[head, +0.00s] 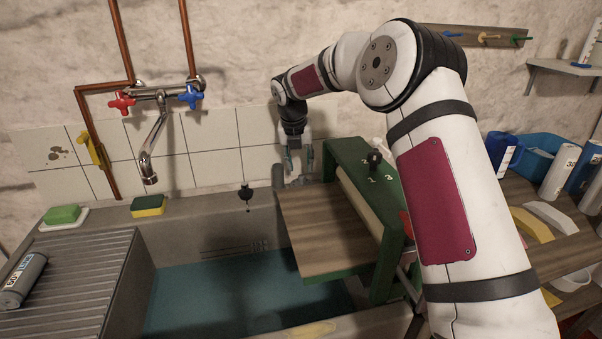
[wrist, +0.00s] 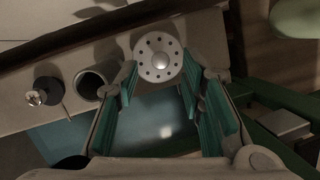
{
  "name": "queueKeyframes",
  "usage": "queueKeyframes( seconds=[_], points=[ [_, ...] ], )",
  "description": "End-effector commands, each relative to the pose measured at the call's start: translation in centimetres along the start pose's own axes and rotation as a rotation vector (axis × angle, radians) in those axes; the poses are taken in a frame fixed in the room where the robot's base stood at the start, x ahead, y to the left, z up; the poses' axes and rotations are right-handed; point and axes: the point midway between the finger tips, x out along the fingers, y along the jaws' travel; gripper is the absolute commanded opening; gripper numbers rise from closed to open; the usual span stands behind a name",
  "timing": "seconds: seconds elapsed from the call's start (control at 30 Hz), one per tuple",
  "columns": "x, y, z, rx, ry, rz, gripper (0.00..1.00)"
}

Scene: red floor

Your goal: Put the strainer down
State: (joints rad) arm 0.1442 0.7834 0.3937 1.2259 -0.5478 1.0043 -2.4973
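The strainer (wrist: 158,62) is a round, pale metal disc with a ring of holes and a domed centre. In the head view my gripper (head: 300,168) points down over the back ledge of the sink, behind the wooden board. The strainer is small and hard to make out there.
The ledge (head: 188,211) also bears a black plug (head: 246,193), a sponge (head: 148,206) and a grey cup (wrist: 90,82). The green-framed wooden board (head: 322,235) stands close to my gripper. The tap (head: 152,150) is at the left. Water (head: 215,300) fills the basin.

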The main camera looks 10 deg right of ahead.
Motion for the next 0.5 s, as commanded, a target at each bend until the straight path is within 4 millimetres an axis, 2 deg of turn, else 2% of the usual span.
queueKeyframes(
  seconds=[0.03, 0.2, 0.33, 0.5],
  points=[
    [-1.2, 0.0, 0.0, 0.0, -0.003, 0.001, 0.36],
    [-4.3, 0.0, 0.0, 0.0, -0.002, 0.0, 0.36],
    [-5.9, 0.0, 0.0, 0.0, -0.001, 0.0, 0.36],
    [-6.8, 0.0, 0.0, -0.001, 0.001, 0.0, 0.36]
  ],
)
